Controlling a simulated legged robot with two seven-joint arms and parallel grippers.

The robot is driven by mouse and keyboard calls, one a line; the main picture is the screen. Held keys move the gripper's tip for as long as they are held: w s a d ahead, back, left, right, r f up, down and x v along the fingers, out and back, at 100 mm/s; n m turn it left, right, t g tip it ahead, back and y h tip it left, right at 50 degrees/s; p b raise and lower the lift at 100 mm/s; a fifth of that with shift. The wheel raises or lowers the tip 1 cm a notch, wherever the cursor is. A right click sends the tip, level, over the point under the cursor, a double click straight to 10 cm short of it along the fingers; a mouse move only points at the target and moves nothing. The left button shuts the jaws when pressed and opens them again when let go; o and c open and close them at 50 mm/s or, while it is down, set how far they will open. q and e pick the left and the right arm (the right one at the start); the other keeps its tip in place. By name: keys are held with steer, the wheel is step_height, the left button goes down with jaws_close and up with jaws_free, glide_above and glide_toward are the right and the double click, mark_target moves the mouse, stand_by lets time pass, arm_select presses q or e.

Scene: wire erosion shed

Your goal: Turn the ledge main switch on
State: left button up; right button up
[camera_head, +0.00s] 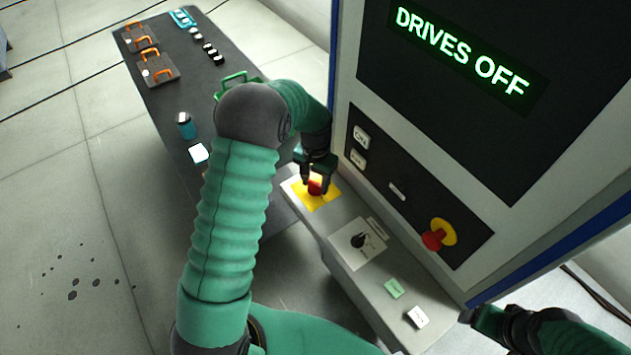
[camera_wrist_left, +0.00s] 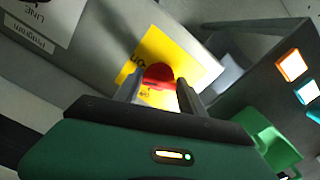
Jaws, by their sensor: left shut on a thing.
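The ledge main switch is a red knob (camera_head: 315,188) on a yellow plate (camera_head: 327,203) at the far end of the grey ledge (camera_head: 350,282). My left gripper (camera_head: 317,180) reaches down over the knob, with its fingers shut on it from both sides. In the left wrist view the red knob (camera_wrist_left: 158,76) sits between the two fingers, against the yellow plate (camera_wrist_left: 187,56), which has partly hidden dark lettering. The display (camera_head: 460,50) reads "DRIVES OFF". My right gripper (camera_head: 484,318) is at the lower right, away from the switch; its fingers are unclear.
The ledge also holds a black rotary selector (camera_head: 358,241), a green button (camera_head: 394,288) and a white switch (camera_head: 417,317). The upright panel has another red knob on yellow (camera_head: 435,237). A dark table (camera_head: 175,100) with orange-handled and small items stands behind my left arm.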

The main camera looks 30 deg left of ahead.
arm_select(q)
steer(key=m, duration=0.4)
steer(key=shift+w+r+m+p, duration=0.15)
steer(key=shift+w+m+p, duration=0.15)
steer(key=shift+m, duration=0.1)
stand_by(0.4)
steer(key=o, duration=1.4)
steer(key=shift+w, duration=0.1)
steer(key=shift+c, duration=0.2)
steer(key=shift+f, duration=0.2)
steer(key=shift+r, duration=0.2)
step_height(320, 180, up, 16)
steer(key=b, duration=0.2)
steer(key=shift+r+b, duration=0.15)
steer(key=shift+b, duration=0.15)
